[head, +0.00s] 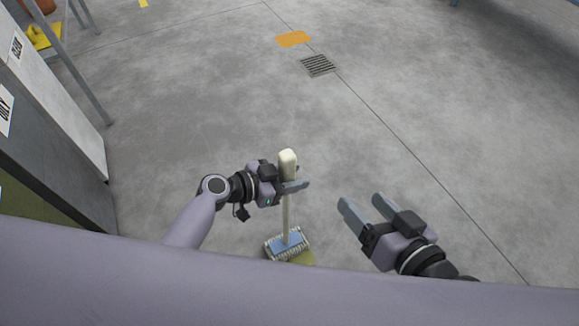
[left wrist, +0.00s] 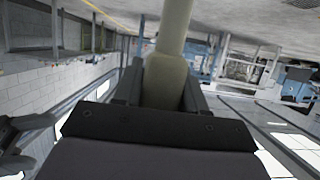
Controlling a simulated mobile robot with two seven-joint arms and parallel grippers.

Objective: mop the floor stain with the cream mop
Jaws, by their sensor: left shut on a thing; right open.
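The cream mop (head: 287,215) stands nearly upright in the head view, with a cream grip at the top and a blue head with a pale fringe on the floor. My left gripper (head: 296,186) is shut on its handle just below the top. The handle also shows between the fingers in the left wrist view (left wrist: 168,75). A yellowish-olive stain (head: 302,258) shows at the right and lower edge of the mop head, which partly covers it; my own body may hide more. My right gripper (head: 362,208) is open and empty, right of the mop.
A floor drain grate (head: 318,65) and an orange floor patch (head: 293,39) lie further ahead. A grey cabinet (head: 55,110) and a metal rack (head: 88,75) stand at the left. The floor ahead and to the right is clear.

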